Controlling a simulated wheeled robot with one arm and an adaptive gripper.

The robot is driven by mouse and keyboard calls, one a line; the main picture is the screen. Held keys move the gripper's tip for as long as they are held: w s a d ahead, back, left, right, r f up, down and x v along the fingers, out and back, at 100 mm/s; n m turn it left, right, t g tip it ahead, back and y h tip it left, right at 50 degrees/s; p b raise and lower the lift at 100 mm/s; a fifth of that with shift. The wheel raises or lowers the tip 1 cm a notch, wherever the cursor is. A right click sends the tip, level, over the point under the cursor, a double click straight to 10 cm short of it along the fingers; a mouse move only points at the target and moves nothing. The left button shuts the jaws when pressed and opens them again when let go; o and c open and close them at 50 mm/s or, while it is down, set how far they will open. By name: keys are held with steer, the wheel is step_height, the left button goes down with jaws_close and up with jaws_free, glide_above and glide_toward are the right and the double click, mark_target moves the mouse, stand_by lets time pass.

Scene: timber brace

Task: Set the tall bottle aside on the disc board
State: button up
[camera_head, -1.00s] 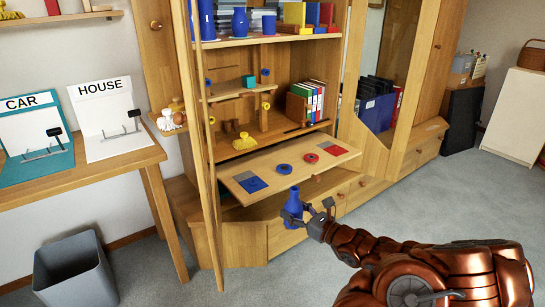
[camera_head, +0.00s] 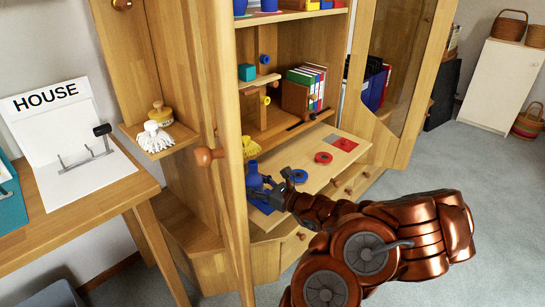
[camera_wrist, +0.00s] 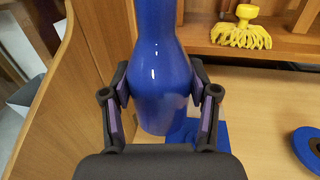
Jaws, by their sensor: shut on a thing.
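My gripper (camera_wrist: 160,110) is shut on the tall blue bottle (camera_wrist: 164,70), with a finger on each side of its body. The bottle is upright in the wrist view. In the head view the bottle (camera_head: 254,180) is at the left end of the pale disc board (camera_head: 318,177), with my gripper (camera_head: 268,190) around it. The board carries a blue disc (camera_head: 298,176), a red disc (camera_head: 324,157) and a red square (camera_head: 346,144). Whether the base touches the board I cannot tell.
A cabinet door edge (camera_head: 233,170) stands close left of my gripper. A yellow mop head (camera_wrist: 242,33) is on the shelf behind the board. Colored binders (camera_head: 308,86) stand on a shelf above. The board's middle has free room between discs.

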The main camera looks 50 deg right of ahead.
steer(key=w+d, duration=0.3)
steer(key=w+d+f+b, duration=0.1)
steer(key=w+d, duration=0.2)
steer(key=w+d+b, duration=0.1)
steer(key=w+d, duration=0.2)
steer(key=d, duration=0.1)
steer(key=shift+w+d+f, duration=0.1)
steer(key=shift+w+f, duration=0.2)
steer(key=shift+w, duration=0.05)
steer(key=shift+w+d+r, duration=0.1)
steer(key=shift+w+d, duration=0.45)
steer(key=shift+w, duration=0.05)
step_height(320, 180, down, 4)
steer(key=shift+r+b, duration=0.15)
steer(key=shift+b, duration=0.75)
steer(key=shift+r, duration=0.1)
steer(key=o, duration=1.4)
